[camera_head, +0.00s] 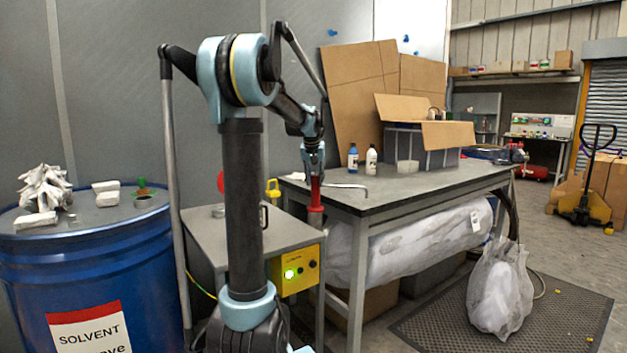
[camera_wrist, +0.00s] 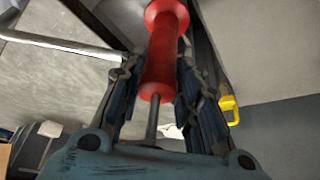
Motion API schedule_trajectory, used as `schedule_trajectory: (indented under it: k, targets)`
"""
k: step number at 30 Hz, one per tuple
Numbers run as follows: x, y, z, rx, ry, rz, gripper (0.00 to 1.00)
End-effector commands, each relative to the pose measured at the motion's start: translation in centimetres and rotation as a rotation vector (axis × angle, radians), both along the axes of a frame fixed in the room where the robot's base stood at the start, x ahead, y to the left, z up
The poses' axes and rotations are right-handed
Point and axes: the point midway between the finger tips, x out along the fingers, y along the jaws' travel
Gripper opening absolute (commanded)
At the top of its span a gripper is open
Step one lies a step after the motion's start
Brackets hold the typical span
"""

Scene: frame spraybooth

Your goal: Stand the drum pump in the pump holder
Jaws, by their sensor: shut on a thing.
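The drum pump (camera_head: 315,194) has a red body and a thin, bent metal spout (camera_head: 345,186) that reaches right. My gripper (camera_head: 314,171) points down and is shut on the upper part of the pump, which hangs upright at the table's left front corner. In the wrist view, the red body (camera_wrist: 161,58) stands between the two dark fingers of my gripper (camera_wrist: 152,85), with its thin rod towards the palm and a wider red flange at the far end. The pump's lower end is hidden in both views. I cannot pick out the pump holder with certainty.
A blue solvent drum (camera_head: 90,260) stands at left.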

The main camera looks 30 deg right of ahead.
Motion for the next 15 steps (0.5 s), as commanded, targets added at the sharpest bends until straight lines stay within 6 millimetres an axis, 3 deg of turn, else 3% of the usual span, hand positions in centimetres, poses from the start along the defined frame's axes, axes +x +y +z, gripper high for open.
schedule_trajectory:
  k: [7,8,9,11,15]
  targets:
    - [0.03,-0.03,-0.22,-0.001,-0.001,0.000,0.00]
    - [0.03,-0.03,-0.22,-0.001,-0.001,0.000,0.35]
    - [0.03,-0.02,-0.23,-0.001,-0.001,0.000,0.45]
    - [0.03,-0.01,-0.24,-0.001,-0.001,0.000,0.54]
    - [0.02,-0.01,-0.26,-0.001,-0.001,0.000,0.54]
